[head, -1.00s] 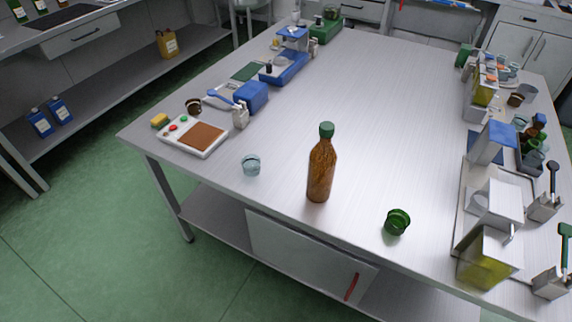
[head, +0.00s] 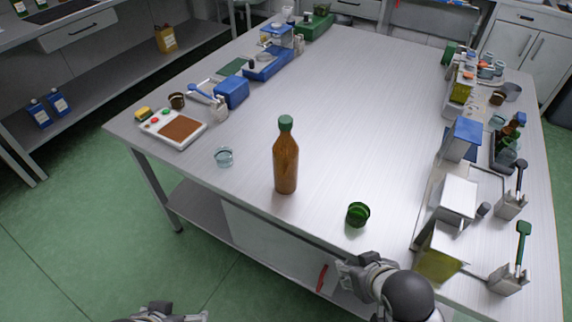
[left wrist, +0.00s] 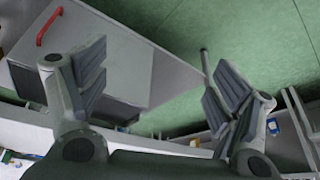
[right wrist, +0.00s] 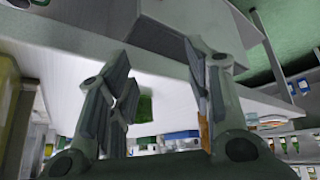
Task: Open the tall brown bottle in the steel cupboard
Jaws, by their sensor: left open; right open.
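A tall brown bottle (head: 286,168) with a green cap (head: 286,123) stands upright on the steel table (head: 330,110), not inside a cupboard. A cupboard (head: 265,235) with a red handle (head: 322,278) sits under the table; its handle also shows in the left wrist view (left wrist: 48,26). I cannot see its contents. My right gripper (head: 348,272) is open at the table's front edge, right of the bottle and apart from it. In the right wrist view its fingers (right wrist: 158,85) are spread and empty. My left gripper (left wrist: 158,90) is open and empty, low before the table.
A green glass (head: 358,214) stands right of the bottle, near the right gripper. A clear glass (head: 224,156) stands to its left. Trays and tins crowd the right side. The table's middle is clear.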

